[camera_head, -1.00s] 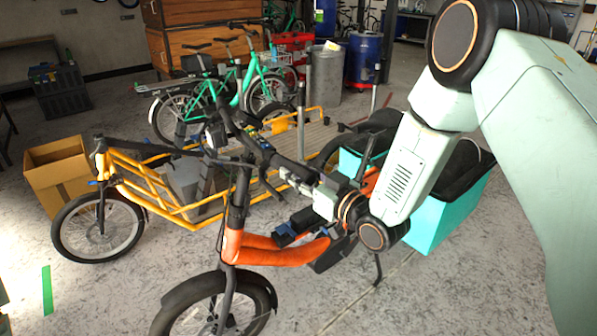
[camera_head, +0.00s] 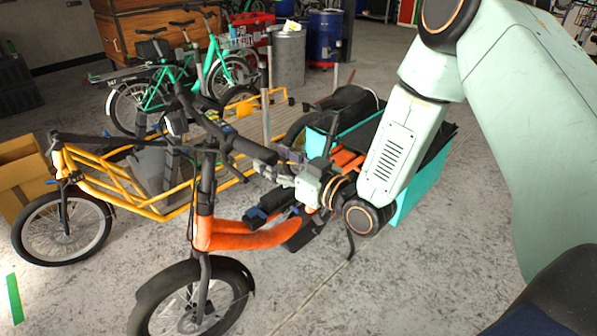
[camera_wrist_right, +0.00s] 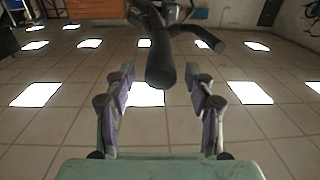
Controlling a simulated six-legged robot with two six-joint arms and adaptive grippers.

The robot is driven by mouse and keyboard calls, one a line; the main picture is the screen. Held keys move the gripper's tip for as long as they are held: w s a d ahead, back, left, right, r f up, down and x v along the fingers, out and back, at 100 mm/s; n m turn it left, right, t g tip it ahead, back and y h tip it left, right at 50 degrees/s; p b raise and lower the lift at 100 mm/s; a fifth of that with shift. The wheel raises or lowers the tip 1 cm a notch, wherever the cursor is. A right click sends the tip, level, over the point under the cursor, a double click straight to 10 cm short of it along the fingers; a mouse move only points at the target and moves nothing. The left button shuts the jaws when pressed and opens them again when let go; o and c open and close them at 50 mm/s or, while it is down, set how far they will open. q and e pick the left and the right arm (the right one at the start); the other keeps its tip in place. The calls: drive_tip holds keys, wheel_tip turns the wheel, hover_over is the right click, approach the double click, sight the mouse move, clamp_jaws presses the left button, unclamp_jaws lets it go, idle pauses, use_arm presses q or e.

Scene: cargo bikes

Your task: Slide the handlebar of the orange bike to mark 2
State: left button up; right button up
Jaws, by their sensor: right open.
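The orange bike (camera_head: 250,236) stands in the middle of the head view. Its black handlebar (camera_head: 255,151) sits on top of a dark upright stem (camera_head: 206,180), and one grip points toward my right gripper (camera_head: 283,164). In the wrist view the rounded end of the handlebar grip (camera_wrist_right: 160,92) lies between the two spread fingers of the right gripper (camera_wrist_right: 162,82). There is a gap on both sides, so the fingers are open and do not appear to touch it. I cannot make out any numbered mark. My left gripper is not in view.
A yellow cargo bike (camera_head: 118,186) stands close behind the orange bike. A turquoise cargo box (camera_head: 408,196) is at the rear of the orange bike. A cardboard box (camera_head: 22,180) is at the far left.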

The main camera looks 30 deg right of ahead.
drive_tip(key=v, duration=0.5)
drive_tip(key=shift+s+d, duration=0.1)
drive_tip(key=shift+d, duration=0.05)
drive_tip(key=shift+v, duration=1.25)
drive_tip(key=shift+s, duration=0.1)
drive_tip(key=s+f+m+g+h+b, duration=0.1)
drive_tip(key=s+f+m+g+h, duration=0.2)
drive_tip(key=f, duration=0.7)
drive_tip(key=s+f+m+g+h+b, duration=0.1)
drive_tip(key=s+f+m+g+b, duration=0.15)
drive_tip(key=s+f+g, duration=0.55)
drive_tip(key=s+a+f+g+h+b, duration=0.1)
drive_tip(key=s+f+g+h+b, duration=0.2)
drive_tip(key=s+f, duration=1.6)
drive_tip(key=s+g+b, duration=0.1)
drive_tip(key=g+b, duration=0.1)
drive_tip(key=b, duration=0.1)
drive_tip(key=shift+a+f+g, duration=0.2)
drive_tip(key=shift+a+g, duration=0.1)
drive_tip(key=shift+a, duration=0.05)
